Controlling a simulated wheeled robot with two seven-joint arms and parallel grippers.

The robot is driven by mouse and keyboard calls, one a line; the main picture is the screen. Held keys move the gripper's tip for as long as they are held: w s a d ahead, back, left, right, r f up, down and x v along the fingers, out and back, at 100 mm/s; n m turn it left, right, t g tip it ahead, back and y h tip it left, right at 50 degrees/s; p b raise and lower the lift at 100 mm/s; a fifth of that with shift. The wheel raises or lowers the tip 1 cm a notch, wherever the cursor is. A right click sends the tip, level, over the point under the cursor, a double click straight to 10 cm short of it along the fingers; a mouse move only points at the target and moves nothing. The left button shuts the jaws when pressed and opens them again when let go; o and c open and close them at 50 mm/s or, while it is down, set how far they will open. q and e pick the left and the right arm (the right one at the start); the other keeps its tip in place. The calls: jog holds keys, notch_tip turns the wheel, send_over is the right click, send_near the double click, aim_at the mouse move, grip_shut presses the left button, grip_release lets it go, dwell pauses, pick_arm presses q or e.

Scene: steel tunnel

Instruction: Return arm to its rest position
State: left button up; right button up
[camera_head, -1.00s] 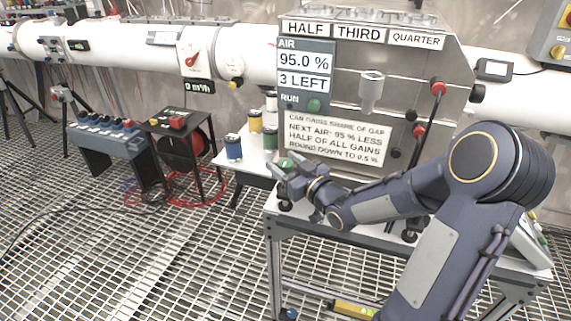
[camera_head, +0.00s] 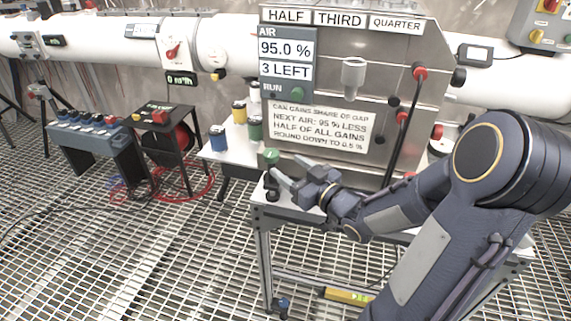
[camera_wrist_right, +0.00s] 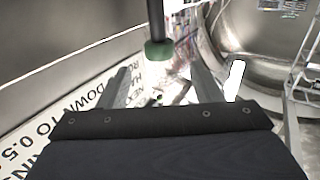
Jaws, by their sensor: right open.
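My right arm (camera_head: 437,248) reaches in from the right in the head view, bent at the elbow, over the front edge of the machine's bench. My right gripper (camera_head: 284,165) is open and empty beside the machine's lower left corner. Its two fingers (camera_wrist_right: 163,85) stand apart in the right wrist view. A green knob (camera_head: 271,156) on a dark stem is just beyond the fingertips. In the right wrist view the green knob (camera_wrist_right: 158,49) shows past the gap between the fingers, apart from them. My left gripper is not in view.
The steel machine (camera_head: 350,75) shows "95.0 %" and "3 LEFT". Red-knobbed levers (camera_head: 420,73) stand at its right. Coloured canisters (camera_head: 218,138) stand on a side shelf. A blue box with several knobs (camera_head: 92,142) is at the left. The grating floor (camera_head: 130,260) is open at front left.

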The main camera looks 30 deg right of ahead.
jog(key=shift+r, duration=0.1)
dwell(0.4)
jog(key=shift+r+g+h+p, duration=0.5)
jog(key=shift+g+h+p, duration=0.1)
jog(key=shift+g+h, duration=0.1)
jog(key=s+a+r+m+g+y+p, duration=0.1)
jog(key=s+a+g, duration=0.4)
jog(key=s, duration=0.5)
jog(key=s+a+r+m+g+y+p, duration=0.1)
jog(key=s+a+g+p, duration=0.3)
jog(key=s+a, duration=0.4)
jog(key=s+m+g, duration=0.1)
jog(key=s, duration=0.2)
jog(key=shift+r+g+y, duration=0.15)
jog(key=shift+g+y, duration=0.15)
jog(key=shift+g, duration=0.1)
jog(key=shift+d, duration=0.1)
